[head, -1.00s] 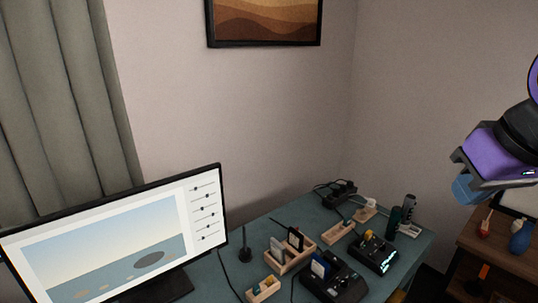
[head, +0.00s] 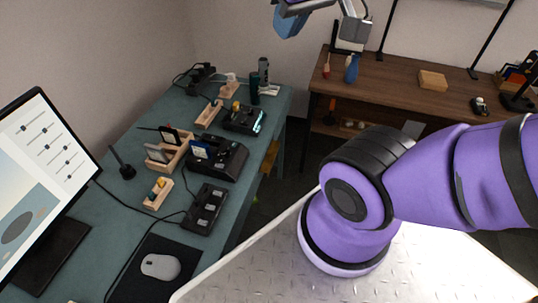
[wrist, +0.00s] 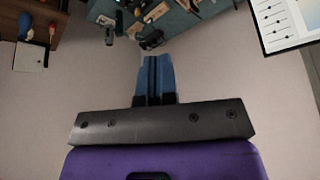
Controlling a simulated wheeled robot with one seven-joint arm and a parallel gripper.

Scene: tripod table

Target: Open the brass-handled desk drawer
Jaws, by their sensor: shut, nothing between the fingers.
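No brass handle or drawer front can be made out in either view. The teal desk (head: 105,235) runs along the left of the head view, and its front face is mostly out of sight. A brown wooden desk (head: 395,85) stands at the back right; no drawer is visible on it. My gripper (wrist: 158,75) has blue fingers pressed together and empty in the wrist view. It also shows at the top of the head view (head: 290,22), raised and apart from both desks.
A monitor (head: 35,170), a mouse (head: 160,266), a black device (head: 215,158) and wooden holders (head: 165,152) crowd the teal desk. A blue vase (head: 352,68) and a wooden block (head: 433,80) stand on the brown desk. Dark floor shows between the desks.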

